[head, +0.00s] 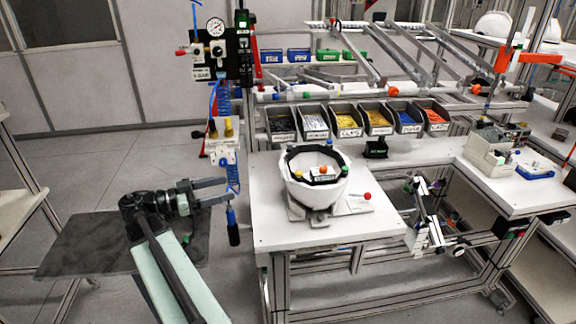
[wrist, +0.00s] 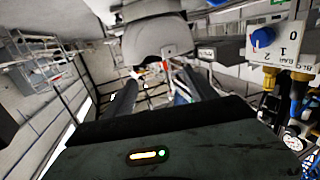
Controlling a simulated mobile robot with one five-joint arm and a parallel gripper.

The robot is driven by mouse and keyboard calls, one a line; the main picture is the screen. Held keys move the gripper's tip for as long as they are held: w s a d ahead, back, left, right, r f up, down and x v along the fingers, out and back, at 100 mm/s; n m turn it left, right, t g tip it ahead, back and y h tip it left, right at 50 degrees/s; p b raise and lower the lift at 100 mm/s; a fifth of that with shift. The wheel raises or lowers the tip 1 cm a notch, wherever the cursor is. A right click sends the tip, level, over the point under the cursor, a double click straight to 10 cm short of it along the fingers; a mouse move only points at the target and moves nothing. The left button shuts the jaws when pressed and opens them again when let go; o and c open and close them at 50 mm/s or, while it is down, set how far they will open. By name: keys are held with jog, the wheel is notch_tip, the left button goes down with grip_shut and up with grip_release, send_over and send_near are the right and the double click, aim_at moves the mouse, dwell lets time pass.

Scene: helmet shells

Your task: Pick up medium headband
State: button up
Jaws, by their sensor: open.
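A white helmet shell (head: 299,191) sits open side up on a fixture on the white workbench in the head view. A dark band (head: 291,160) with a pale label and coloured knobs lies in its opening; I cannot tell if this is the medium headband. My gripper (head: 229,189) is open and empty, left of the shell and apart from it, beside the bench's left edge. In the wrist view my gripper's two dark fingers (wrist: 162,88) are spread with nothing held between them. A pale rounded shape (wrist: 155,40) lies beyond them, not clearly identifiable.
A row of several parts bins (head: 350,124) stands behind the shell. A hanging tool panel (head: 217,50) with a gauge, hoses and a blue coiled cable is close to my gripper. The bench top (head: 272,222) is bare at its front left. A side bench (head: 500,190) stands right.

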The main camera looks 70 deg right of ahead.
jog(key=s+d+r+m+g+y, duration=0.2)
jog(key=s+d, duration=0.2)
jog(key=s, duration=0.3)
jog(key=m+g+y, duration=0.1)
jog(key=y, duration=0.1)
send_near(311, 174)
jog(key=x, duration=1.2)
jog(key=shift+s+a+r+p, duration=0.1)
jog(key=shift+a+r+p, duration=0.1)
jog(key=shift+a+p, duration=0.1)
grip_shut()
